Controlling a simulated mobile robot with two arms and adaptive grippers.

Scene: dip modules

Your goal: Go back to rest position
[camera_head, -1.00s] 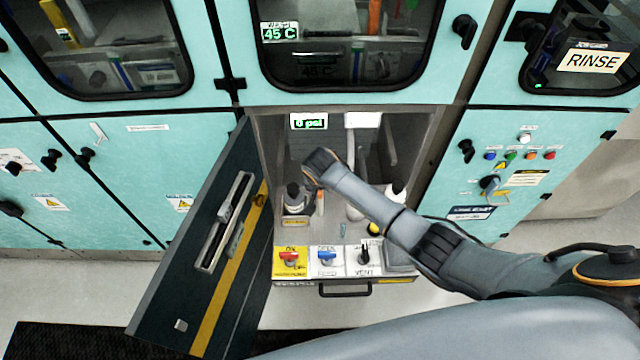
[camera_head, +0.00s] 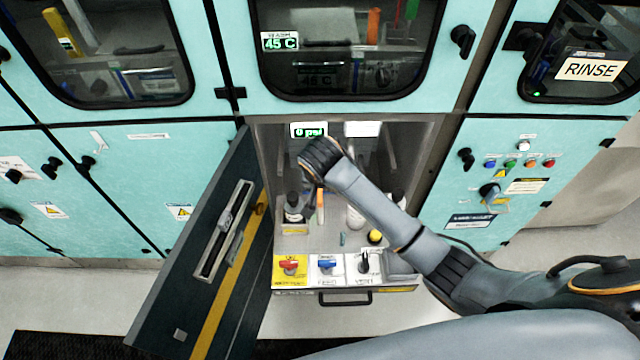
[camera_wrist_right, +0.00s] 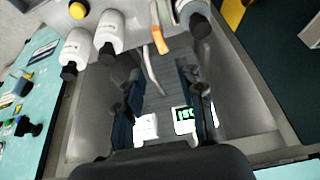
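My right arm reaches in from the right in the head view. Its gripper (camera_head: 312,190) hangs over the pulled-out drawer (camera_head: 325,240), in front of the open cabinet bay. In the right wrist view the two dark fingers of this gripper (camera_wrist_right: 160,98) stand apart with nothing between them. The drawer's back area and a lit green display (camera_wrist_right: 184,115) show beyond them. My left gripper is not in view.
A dark door (camera_head: 205,260) stands open left of the drawer. White bottles (camera_wrist_right: 110,32), a dark-capped bottle (camera_head: 293,207) and an orange-tipped item (camera_wrist_right: 159,40) are in the drawer. Red, blue and black valve handles (camera_head: 327,265) line its front. Teal cabinets surround the bay.

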